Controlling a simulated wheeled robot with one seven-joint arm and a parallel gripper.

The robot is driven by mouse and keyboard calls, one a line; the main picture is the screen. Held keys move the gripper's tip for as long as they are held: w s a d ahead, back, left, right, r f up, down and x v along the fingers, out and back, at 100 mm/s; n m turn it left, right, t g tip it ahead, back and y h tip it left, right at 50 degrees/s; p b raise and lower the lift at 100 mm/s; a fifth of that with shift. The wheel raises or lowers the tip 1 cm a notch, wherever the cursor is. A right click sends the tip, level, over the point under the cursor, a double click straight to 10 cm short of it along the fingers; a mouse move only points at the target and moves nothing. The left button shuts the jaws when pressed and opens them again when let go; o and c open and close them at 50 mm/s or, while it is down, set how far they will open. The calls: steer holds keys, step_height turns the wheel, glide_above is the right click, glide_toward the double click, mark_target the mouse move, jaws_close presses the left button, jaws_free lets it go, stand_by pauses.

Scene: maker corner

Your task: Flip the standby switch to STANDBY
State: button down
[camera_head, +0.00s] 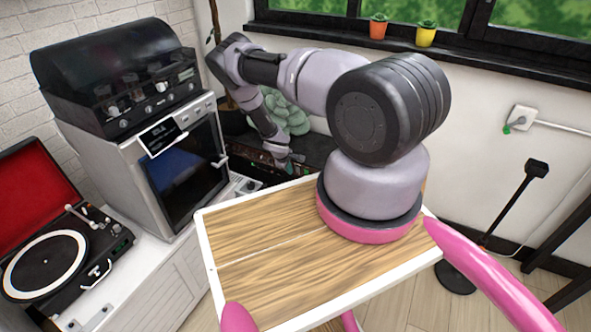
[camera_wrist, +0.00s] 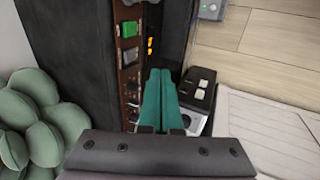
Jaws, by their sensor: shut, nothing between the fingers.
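My gripper (camera_head: 288,164) reaches down behind the grey oven-like unit, to a dark device (camera_head: 250,153) with a brown front panel. In the wrist view its teal fingers (camera_wrist: 158,92) are shut and empty, over or close beside the brown panel (camera_wrist: 131,80). The panel carries a green rocker-like part (camera_wrist: 130,28), a grey-green part below it, and small knobs. Orange lit marks (camera_wrist: 150,46) show beside it. I cannot read any STANDBY label or tell which part is the standby switch. The fingers hide part of the panel; contact cannot be told.
A small black box (camera_wrist: 200,88) with pale buttons lies right of the fingers. A green rounded plant (camera_wrist: 30,118) is at left. The grey unit (camera_head: 170,165) and a turntable (camera_head: 48,262) stand on the white cabinet (camera_head: 150,290). A floor stand (camera_head: 457,276) is at right.

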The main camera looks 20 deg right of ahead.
mark_target(296, 168)
steer(key=w+d+f, duration=0.1)
steer(key=d+f, duration=0.1)
steer(key=w+d+f, duration=0.2)
steer(key=shift+w+d+r, duration=0.1)
steer(key=shift+w+d, duration=0.2)
steer(key=shift+w, duration=0.05)
steer(key=shift+d, duration=0.15)
